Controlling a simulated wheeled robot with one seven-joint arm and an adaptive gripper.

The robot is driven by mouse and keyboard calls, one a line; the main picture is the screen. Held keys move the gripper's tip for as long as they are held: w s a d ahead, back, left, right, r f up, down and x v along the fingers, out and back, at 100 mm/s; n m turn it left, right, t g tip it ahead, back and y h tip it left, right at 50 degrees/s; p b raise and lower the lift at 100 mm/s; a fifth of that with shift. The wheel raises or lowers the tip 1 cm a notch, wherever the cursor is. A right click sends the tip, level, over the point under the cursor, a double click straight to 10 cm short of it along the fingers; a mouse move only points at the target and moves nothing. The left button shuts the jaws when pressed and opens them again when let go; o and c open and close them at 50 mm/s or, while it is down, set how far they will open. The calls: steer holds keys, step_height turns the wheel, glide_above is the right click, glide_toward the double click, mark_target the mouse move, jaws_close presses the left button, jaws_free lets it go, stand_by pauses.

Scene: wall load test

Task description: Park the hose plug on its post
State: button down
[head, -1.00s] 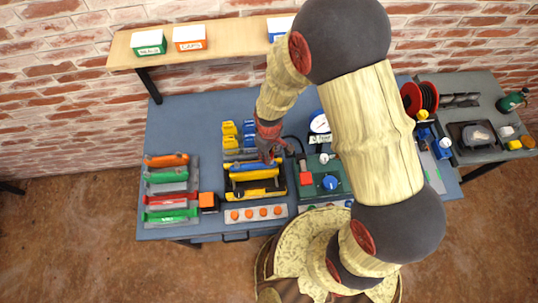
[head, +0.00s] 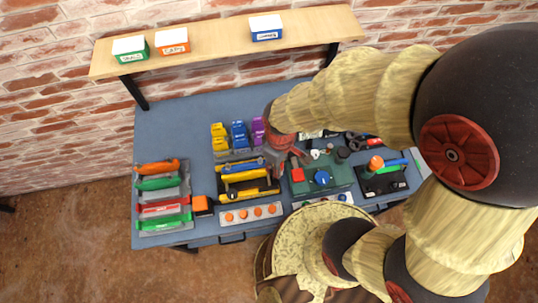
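My gripper (head: 297,155) points down at the back left edge of the green box (head: 340,184) on the blue workbench. Its fingers are small and partly covered by my wrist, so I cannot tell whether they are open or shut, or whether they hold anything. I cannot make out the hose plug or its post for certain. The green box carries a red block (head: 297,174), a blue knob (head: 322,178) and a white knob (head: 315,154). My wrist and forearm hide the bench behind the box.
A yellow and black fixture (head: 247,183) stands left of the green box. Yellow, blue and purple blocks (head: 257,130) stand behind it. A rack of coloured handles (head: 163,209) is at the left. An orange knob (head: 376,163) stands at the right. A shelf (head: 215,36) holds three boxes.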

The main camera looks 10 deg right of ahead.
steer(key=shift+s+d+r, duration=0.25)
steer(key=shift+s+r, duration=0.1)
steer(key=shift+s, duration=0.35)
steer(key=shift+s+d+r, duration=0.25)
steer(key=shift+s+r, duration=0.05)
steer(key=shift+s, duration=0.4)
steer(key=w+d+f+b, duration=0.2)
steer(key=w+f+b, duration=0.2)
steer(key=w+f, duration=0.2)
steer(key=w+d+f+b, duration=0.1)
steer(key=w+f+b, duration=0.4)
steer(key=w, duration=0.3)
steer(key=w+d+f+b, duration=0.2)
steer(key=w+f+b, duration=0.2)
steer(key=w+f, duration=0.3)
steer(key=shift+w+d+f, duration=0.1)
steer(key=shift+d+f, duration=0.15)
steer(key=shift+d, duration=0.1)
steer(key=shift+f+b, duration=0.5)
steer(key=shift+f, duration=0.15)
steer(key=shift+f+b, duration=0.7)
steer(key=shift+f, duration=0.6)
steer(key=c, duration=1.5)
jaws_free()
steer(key=o, duration=0.4)
